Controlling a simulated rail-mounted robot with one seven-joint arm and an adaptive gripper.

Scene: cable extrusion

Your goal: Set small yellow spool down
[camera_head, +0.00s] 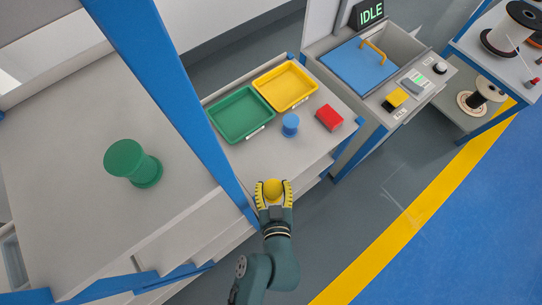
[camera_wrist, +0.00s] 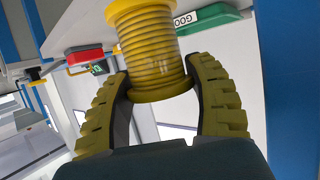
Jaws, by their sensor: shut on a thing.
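The small yellow spool (camera_head: 273,187) is held between the fingers of my gripper (camera_head: 274,193), in front of the table's front edge. In the wrist view the yellow spool (camera_wrist: 150,50) fills the space between the two yellow padded fingers (camera_wrist: 160,100), with its wound middle and lower flange showing. My gripper is shut on it. The spool's far end is cut off by the top of the wrist view. I cannot tell its exact height relative to the tabletop.
The grey table (camera_head: 305,155) carries a green tray (camera_head: 214,122), a yellow tray (camera_head: 262,98), a small blue spool (camera_head: 290,125) and a red block (camera_head: 329,118). A blue post (camera_head: 185,100) stands left of my gripper. A large green spool (camera_head: 130,162) is on the left table. Bare tabletop lies before the trays.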

